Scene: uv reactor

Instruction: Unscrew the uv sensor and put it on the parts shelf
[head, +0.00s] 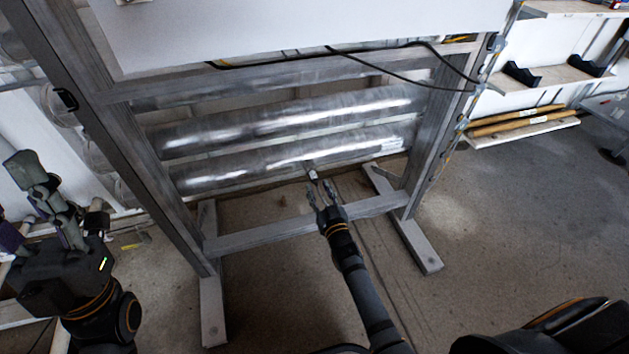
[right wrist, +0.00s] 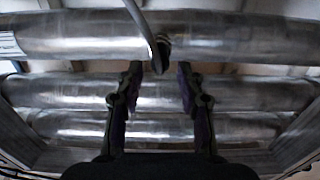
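The uv sensor appears to be the small light-and-dark fitting (head: 312,174) at the lower metal tube of the reactor frame. In the right wrist view a dark rounded fitting with a curved grey cable or stem (right wrist: 162,46) hangs in front of a tube, between and beyond my fingertips. My right gripper (head: 321,188) is open just below the fitting; its two fingers (right wrist: 159,72) stand apart with nothing between their pads. My left gripper (head: 25,170) is at the far left, pointing up, its opening unclear. The likely parts shelf (head: 555,80) is at the upper right.
Horizontal metal tubes (head: 290,118) cross the grey frame, whose right post (head: 432,140) stands between the tubes and the shelves. Black cradles (head: 522,73) sit on the shelf. Long yellow-brown rods (head: 515,121) lie below it. Dark cables (head: 400,75) hang over the frame's top.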

